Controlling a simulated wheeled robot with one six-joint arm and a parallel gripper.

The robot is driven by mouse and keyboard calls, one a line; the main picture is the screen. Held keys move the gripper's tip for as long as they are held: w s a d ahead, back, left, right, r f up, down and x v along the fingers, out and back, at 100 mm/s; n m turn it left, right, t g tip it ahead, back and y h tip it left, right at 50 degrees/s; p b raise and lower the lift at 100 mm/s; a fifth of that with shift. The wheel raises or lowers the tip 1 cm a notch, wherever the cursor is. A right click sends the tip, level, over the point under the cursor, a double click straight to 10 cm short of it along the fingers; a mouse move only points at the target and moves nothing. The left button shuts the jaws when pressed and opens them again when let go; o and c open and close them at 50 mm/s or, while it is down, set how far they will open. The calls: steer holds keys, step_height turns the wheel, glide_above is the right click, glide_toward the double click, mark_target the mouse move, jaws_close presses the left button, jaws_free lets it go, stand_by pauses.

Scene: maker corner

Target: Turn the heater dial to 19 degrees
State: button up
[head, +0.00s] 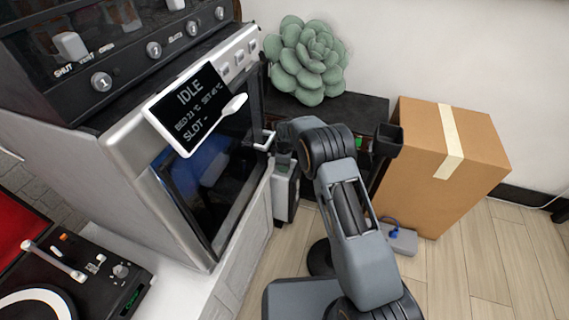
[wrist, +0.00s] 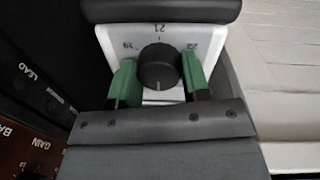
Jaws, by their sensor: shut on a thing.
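The heater dial (wrist: 159,66) is a round black knob on the white panel of the heater (wrist: 104,36) in the wrist view. The printed marks read about 19 at left, 21 at top and 23 at right, some looking upside down. A small pale mark shows at the knob's lower edge; I cannot tell for sure which number the dial points to. My gripper (wrist: 159,70) has its green fingers on both sides of the knob and is shut on it.
An oven-like machine (head: 232,50) with an IDLE screen (head: 190,103) stands just left of my arm. A succulent (head: 305,60) sits on a dark cabinet behind.

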steer(key=m+p, duration=0.1)
steer(key=m, duration=0.2)
steer(key=shift+m, duration=0.4)
steer(key=m, duration=0.3)
steer(key=shift+m+p, duration=0.3)
steer(key=shift+p, duration=0.05)
steer(key=m, duration=0.4)
steer(key=shift+m+g, duration=0.3)
steer(key=shift+m, duration=1.8)
steer(key=o, duration=0.9)
